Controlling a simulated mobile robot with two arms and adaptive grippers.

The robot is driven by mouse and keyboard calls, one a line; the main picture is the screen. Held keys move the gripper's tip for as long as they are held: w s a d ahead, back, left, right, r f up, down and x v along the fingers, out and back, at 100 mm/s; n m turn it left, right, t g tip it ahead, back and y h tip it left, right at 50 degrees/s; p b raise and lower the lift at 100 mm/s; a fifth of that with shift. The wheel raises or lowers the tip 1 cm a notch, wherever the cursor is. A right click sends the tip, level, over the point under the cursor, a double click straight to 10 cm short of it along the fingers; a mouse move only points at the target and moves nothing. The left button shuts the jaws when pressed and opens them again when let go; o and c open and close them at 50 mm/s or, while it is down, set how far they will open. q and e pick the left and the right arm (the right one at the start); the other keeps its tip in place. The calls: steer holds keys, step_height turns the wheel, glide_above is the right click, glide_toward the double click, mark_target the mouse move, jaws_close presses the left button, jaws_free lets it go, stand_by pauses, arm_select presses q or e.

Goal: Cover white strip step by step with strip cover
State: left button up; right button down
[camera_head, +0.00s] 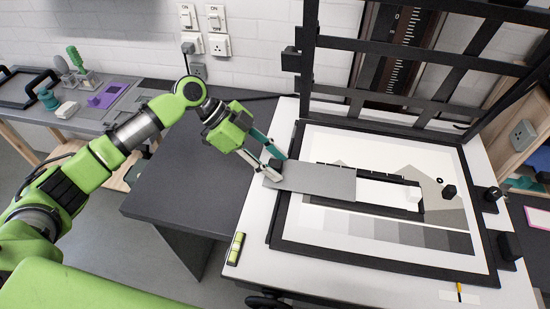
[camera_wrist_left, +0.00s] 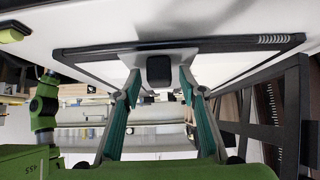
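The strip cover (camera_head: 315,182) is a flat grey plate with a black knob (camera_head: 275,164) at its left end. It lies over the left part of a black-edged slot, and the white strip (camera_head: 388,193) shows bare to its right. My left gripper (camera_head: 271,168) is at the knob. In the left wrist view the knob (camera_wrist_left: 160,70) sits between the two fingers, with a visible gap on each side, so the left gripper (camera_wrist_left: 160,86) looks open around it. My right gripper is not in view.
A black frame (camera_head: 374,258) surrounds the board with grey tone patches (camera_head: 400,233). The enlarger's dark bars (camera_head: 420,50) stand behind. A small green-yellow block (camera_head: 236,248) lies at the table's left front. The dark desk (camera_head: 190,185) beside is mostly clear.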

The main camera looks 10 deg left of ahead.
mark_target(303, 176)
arm_select(q)
steer(key=shift+d+f, duration=0.15)
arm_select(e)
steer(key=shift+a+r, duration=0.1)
arm_select(q)
steer(key=shift+c, duration=0.5)
jaws_close()
steer(key=d, duration=0.4)
steer(key=shift+o, duration=0.5)
jaws_free()
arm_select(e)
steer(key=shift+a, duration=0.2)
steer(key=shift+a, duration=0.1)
